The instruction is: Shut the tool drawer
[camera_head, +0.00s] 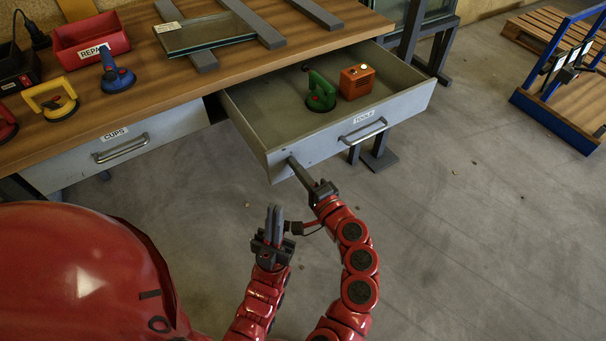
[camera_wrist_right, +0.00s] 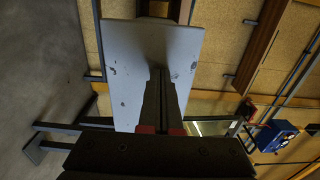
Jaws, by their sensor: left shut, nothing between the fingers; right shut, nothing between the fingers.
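The tool drawer (camera_head: 283,152), grey with a "TOOLS" label and a metal handle (camera_head: 364,134), stands pulled well out from under the workbench. A green suction cup (camera_head: 319,96) and an orange box (camera_head: 357,81) lie inside it. My right gripper (camera_head: 292,161) is shut, its fingertips at the left part of the drawer's front panel. In the right wrist view its shut fingers (camera_wrist_right: 161,74) point at the scuffed pale panel (camera_wrist_right: 126,62) and seem to meet it; exact contact is hard to tell. My left gripper (camera_head: 273,211) is shut and empty, lower and apart from the drawer.
The wooden workbench (camera_head: 150,88) carries a red bin (camera_head: 90,44), blue (camera_head: 117,76) and yellow (camera_head: 52,98) suction cups and a glass pane (camera_head: 205,34). A "CUPS" drawer (camera_head: 165,126) at left is shut. The floor (camera_head: 470,210) at right is mostly clear.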

